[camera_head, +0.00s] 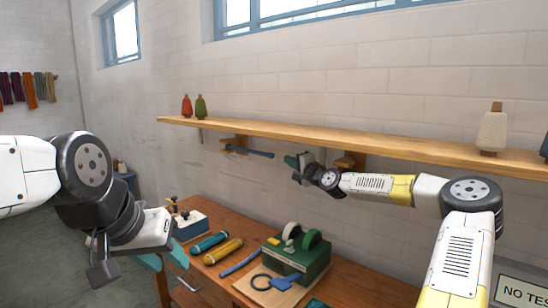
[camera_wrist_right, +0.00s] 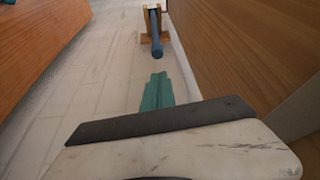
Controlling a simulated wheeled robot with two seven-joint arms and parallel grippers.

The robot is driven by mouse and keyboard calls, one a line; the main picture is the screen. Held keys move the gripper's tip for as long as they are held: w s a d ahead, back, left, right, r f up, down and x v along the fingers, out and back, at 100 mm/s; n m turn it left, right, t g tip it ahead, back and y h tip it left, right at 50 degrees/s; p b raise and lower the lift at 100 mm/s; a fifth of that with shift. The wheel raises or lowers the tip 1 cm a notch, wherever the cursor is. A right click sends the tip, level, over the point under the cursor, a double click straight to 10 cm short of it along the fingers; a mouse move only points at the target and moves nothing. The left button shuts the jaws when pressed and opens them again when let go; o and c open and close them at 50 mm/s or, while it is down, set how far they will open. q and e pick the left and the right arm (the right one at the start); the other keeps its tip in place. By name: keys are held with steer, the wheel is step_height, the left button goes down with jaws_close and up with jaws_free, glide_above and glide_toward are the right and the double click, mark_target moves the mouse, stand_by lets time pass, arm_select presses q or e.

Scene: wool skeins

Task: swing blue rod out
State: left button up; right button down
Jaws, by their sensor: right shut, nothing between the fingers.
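The blue rod (camera_head: 252,152) sits under the wall shelf, its far end at a wooden bracket (camera_head: 235,143). It lies roughly along the wall. In the right wrist view the rod (camera_wrist_right: 156,38) points from its bracket towards me, its rounded end nearest. My right gripper (camera_head: 294,161) is shut and empty under the shelf, a little to the right of the rod's free end. Its teal fingertips (camera_wrist_right: 157,92) show a gap to the rod in the wrist view. My left gripper (camera_head: 164,260) is low at the left, its teal fingers apparently apart, far from the rod.
The wooden shelf (camera_head: 320,136) runs just above, carrying red (camera_head: 187,106), green (camera_head: 201,107) and cream (camera_head: 493,131) cones. A second bracket (camera_head: 350,160) is behind my right wrist. Below, the workbench (camera_head: 345,288) holds a green winder (camera_head: 305,263) and yellow and teal rolls (camera_head: 223,252).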

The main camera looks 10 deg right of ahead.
steer(key=x, duration=0.7)
steer(key=shift+w, duration=0.25)
steer(key=shift+a, duration=0.15)
